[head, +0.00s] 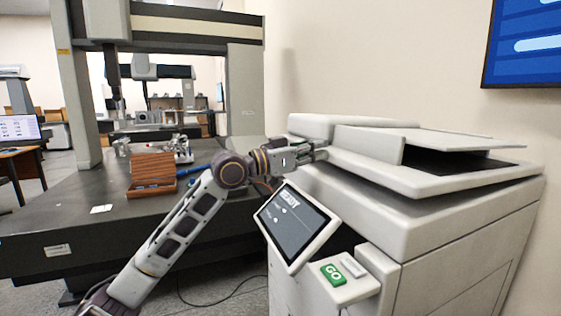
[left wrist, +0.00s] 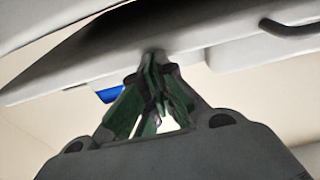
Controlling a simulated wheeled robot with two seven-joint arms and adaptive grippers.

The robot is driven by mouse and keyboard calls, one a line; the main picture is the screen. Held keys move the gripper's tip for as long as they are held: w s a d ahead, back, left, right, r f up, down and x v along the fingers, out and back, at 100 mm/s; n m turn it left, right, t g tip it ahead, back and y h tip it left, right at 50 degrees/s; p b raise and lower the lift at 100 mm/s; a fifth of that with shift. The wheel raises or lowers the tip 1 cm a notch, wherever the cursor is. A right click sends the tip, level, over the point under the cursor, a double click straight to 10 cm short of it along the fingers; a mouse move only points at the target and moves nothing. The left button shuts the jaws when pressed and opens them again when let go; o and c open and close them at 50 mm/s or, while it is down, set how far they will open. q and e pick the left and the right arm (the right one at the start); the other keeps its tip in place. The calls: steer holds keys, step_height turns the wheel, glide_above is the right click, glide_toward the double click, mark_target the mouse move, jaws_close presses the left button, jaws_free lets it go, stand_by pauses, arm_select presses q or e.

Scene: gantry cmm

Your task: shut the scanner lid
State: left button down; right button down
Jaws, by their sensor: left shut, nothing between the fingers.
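The scanner (head: 450,212) is a large pale grey machine at the right in the head view. Its lid (head: 440,138) is raised at a shallow tilt, with a dark gap above the dark glass (head: 470,163) on the right side. My left gripper (head: 321,148) is at the scanner's upper left edge, close to the lid's left end. In the left wrist view its green-padded fingers (left wrist: 155,75) are together and empty, their tips close against or just below a pale panel edge. I cannot tell whether they touch it. My right gripper is out of view.
A tilted touchscreen (head: 294,226) and a green GO button (head: 333,275) are on the scanner's front left. A wall screen (head: 525,44) hangs at upper right.

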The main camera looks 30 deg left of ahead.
arm_select(q)
steer(key=shift+f+b+v, duration=0.1)
steer(key=shift+f+v, duration=0.1)
steer(key=shift+v, duration=0.7)
steer(key=shift+f+b+v, duration=0.15)
steer(key=shift+f+v, duration=0.05)
steer(key=shift+v, duration=0.7)
steer(key=shift+f+b+v, duration=0.1)
steer(key=shift+f+v, duration=0.1)
steer(key=shift+v, duration=0.7)
steer(key=shift+f+b+v, duration=0.15)
steer(key=shift+f+v, duration=0.1)
steer(key=shift+v, duration=0.85)
steer(key=shift+f+b+v, duration=0.15)
steer(key=shift+f+v, duration=0.05)
steer(key=shift+v, duration=0.85)
